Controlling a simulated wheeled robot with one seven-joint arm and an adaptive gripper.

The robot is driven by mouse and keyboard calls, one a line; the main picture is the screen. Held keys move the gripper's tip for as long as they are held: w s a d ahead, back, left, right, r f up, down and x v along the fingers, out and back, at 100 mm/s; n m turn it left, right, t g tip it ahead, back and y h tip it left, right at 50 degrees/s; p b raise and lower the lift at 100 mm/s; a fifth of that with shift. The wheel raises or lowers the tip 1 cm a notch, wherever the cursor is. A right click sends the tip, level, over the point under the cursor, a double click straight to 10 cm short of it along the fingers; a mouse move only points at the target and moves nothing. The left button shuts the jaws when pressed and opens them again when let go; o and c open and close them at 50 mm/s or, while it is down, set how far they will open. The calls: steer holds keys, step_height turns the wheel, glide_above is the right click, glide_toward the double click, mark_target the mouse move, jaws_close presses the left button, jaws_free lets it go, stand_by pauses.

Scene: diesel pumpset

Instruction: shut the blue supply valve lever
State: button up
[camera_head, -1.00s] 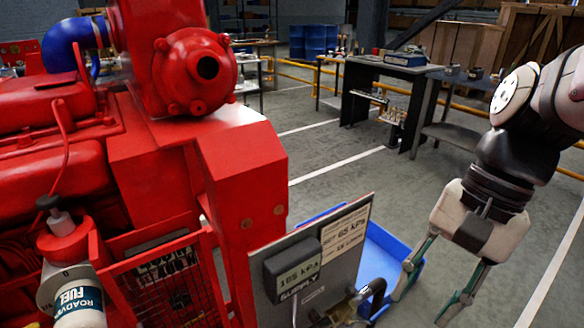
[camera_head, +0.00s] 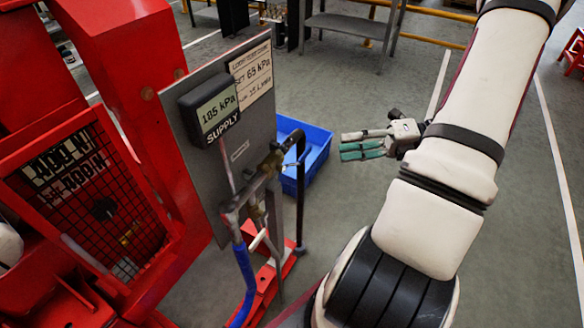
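The blue-sleeved part (camera_head: 243,270), which looks like the supply valve lever, hangs down from the pipe fitting (camera_head: 235,222) in front of the grey panel; I cannot fully tell it from a hose. Its lower end runs down toward the red base. The gauge (camera_head: 210,105) above it reads 185 kPa and is marked SUPPLY. My gripper (camera_head: 342,145) is to the right of the panel and higher in the picture than the blue part, with its fingers pointing left. It is clear of the pipework and appears empty. The fingers show nearly edge-on, so their opening is unclear.
A black bent pipe (camera_head: 300,185) stands between my gripper and the blue part. A blue bin (camera_head: 318,140) sits on the floor behind. The red machine frame (camera_head: 130,130) fills the left. Open floor lies around my arm on the right.

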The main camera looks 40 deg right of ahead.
mark_target(307, 156)
step_height(307, 156, down, 5)
steer(key=s+d+m+t+h+b, duration=0.1)
steer(key=s+d+m+t, duration=0.15)
steer(key=m, duration=0.25)
steer(key=shift+t, duration=0.45)
steer(key=b+x, duration=0.3)
steer(key=x, duration=1.1)
steer(key=shift+w+r, duration=0.1)
jaws_close()
